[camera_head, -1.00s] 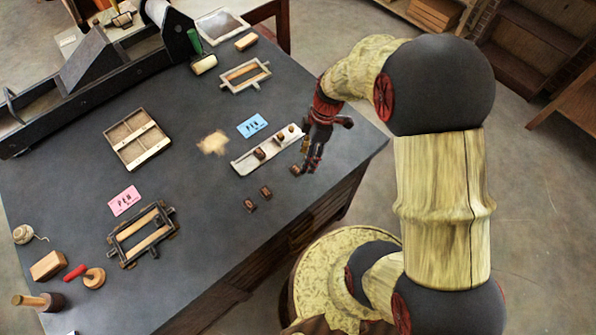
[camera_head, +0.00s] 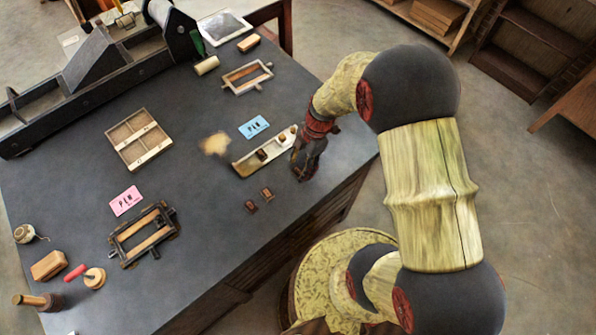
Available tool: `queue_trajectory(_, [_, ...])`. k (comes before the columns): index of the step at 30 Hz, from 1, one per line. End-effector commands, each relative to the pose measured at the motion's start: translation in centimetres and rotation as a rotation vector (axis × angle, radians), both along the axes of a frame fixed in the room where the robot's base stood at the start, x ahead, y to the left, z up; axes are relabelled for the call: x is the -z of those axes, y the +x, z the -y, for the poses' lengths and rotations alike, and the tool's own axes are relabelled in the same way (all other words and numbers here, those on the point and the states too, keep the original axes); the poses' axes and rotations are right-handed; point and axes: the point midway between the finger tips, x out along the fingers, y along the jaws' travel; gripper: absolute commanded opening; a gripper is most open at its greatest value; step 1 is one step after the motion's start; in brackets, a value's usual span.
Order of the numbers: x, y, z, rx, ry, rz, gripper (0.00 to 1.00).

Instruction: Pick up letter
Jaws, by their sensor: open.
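Small dark brown letter blocks are in view. Two lie loose on the dark table, one letter block (camera_head: 251,206) and another letter block (camera_head: 267,193), apart from my gripper. A pale long tray (camera_head: 243,168) holds a block (camera_head: 262,155) and something dark farther along it. My gripper (camera_head: 302,175) is open and points down at the tray's right end, close to the table's right edge. My gripper covers the spot where another small block lay; I cannot tell whether that block is between the fingers.
A blue card (camera_head: 253,126) and a pink card (camera_head: 125,201) lie flat. A divided wooden case (camera_head: 155,149), a near frame (camera_head: 118,247) and a far frame (camera_head: 230,84) stand on the table. The press (camera_head: 95,62) fills the back left. The table's middle front is clear.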

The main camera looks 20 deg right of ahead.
Motion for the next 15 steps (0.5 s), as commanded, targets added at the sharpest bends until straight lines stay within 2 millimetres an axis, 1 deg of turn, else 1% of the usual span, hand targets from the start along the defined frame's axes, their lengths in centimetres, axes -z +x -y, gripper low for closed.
queue_trajectory(1, [0.57, -0.05, -0.17, -0.001, 0.0, -0.002, 0.53])
queue_trajectory(3, [0.91, -0.04, -0.27, -0.001, 0.0, -0.001, 0.53])
queue_trajectory(9, [0.92, -0.03, -0.26, -0.001, 0.0, 0.0, 0.52])
queue_trajectory(15, [0.91, -0.04, -0.25, 0.0, 0.0, 0.0, 0.41])
